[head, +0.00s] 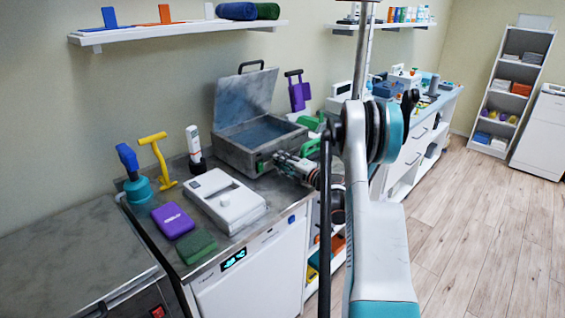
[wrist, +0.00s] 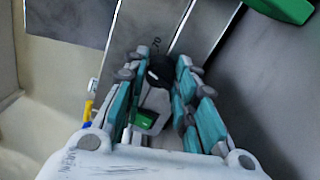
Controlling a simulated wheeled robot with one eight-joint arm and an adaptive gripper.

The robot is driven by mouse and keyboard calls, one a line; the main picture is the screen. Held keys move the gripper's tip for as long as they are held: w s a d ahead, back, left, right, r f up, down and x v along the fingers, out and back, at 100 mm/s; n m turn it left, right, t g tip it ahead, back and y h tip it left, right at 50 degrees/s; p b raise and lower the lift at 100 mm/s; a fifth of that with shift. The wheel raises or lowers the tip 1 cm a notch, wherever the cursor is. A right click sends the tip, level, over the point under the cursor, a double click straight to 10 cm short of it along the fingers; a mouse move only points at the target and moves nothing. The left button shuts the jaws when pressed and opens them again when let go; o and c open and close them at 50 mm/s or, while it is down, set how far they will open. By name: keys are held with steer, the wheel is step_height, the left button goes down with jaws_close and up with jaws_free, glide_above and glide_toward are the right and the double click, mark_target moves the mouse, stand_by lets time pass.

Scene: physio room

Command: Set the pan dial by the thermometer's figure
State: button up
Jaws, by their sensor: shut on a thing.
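The pan (head: 245,153) is a grey metal box of water on the counter, its lid (head: 245,100) raised. My gripper (head: 280,160) is at the pan's front face, with its fingers closed in. In the wrist view, my gripper (wrist: 162,68) is shut around a small dark knob, which looks like the pan dial (wrist: 160,72). A pale part with a green patch (wrist: 146,119) shows between the fingers. A white handheld device on a dark base, perhaps the thermometer (head: 193,141), stands left of the pan; no figure is legible.
A white boxy device (head: 226,199), a purple case (head: 173,220) and a dark green block (head: 197,246) lie on the counter's front. A teal bell-shaped thing (head: 139,191) and a yellow tool (head: 160,163) stand at its left. Green things (head: 312,123) sit right of the pan.

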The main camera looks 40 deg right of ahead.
steer(key=m, duration=0.4)
steer(key=shift+m, duration=1.9)
steer(key=o, duration=1.1)
steer(key=shift+s, duration=0.1)
steer(key=s, duration=0.8)
steer(key=s+d, duration=0.1)
steer(key=s, duration=0.2)
steer(key=shift+s, duration=0.4)
